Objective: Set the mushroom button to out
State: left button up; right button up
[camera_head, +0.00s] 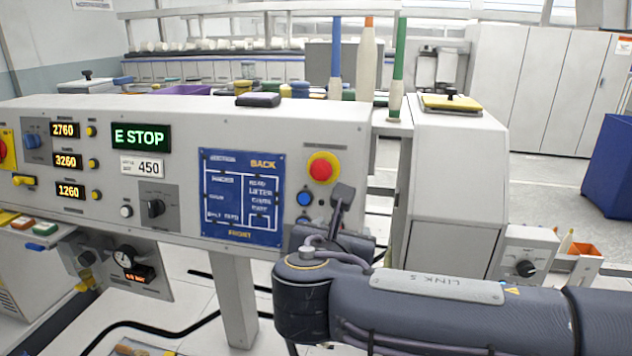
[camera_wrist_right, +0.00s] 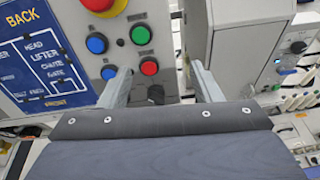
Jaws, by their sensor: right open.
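The mushroom button (camera_head: 322,167) is a red domed cap on a yellow collar, at the right end of the grey control panel (camera_head: 350,125). I cannot tell whether it is in or out. In the right wrist view the mushroom button (camera_wrist_right: 98,4) is cut off by the top edge. My right gripper (camera_head: 342,196) is just below and right of it in the head view, apart from it. In the right wrist view my right gripper (camera_wrist_right: 160,72) has its two fingers apart with nothing held between them. My left gripper is not in view.
A lit display (camera_head: 141,137) reads E STOP. A grey cabinet (camera_head: 450,180) stands right of the panel.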

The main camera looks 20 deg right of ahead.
aim_at(320, 172)
jog(key=w+a+r+n+t+h, duration=0.1)
jog(key=w+a+r+n+t, duration=0.15)
jog(key=a+r+n, duration=0.35)
jog(key=w+d, duration=0.1)
jog(key=d, duration=0.1)
jog(key=w+d+m, duration=0.1)
jog(key=w, duration=0.1)
jog(key=w+d+m+t+p, duration=0.1)
jog(key=w+d, duration=0.1)
jog(key=shift+w+d+r, duration=0.15)
jog(key=shift+d+r, duration=0.2)
jog(key=shift+r, duration=0.05)
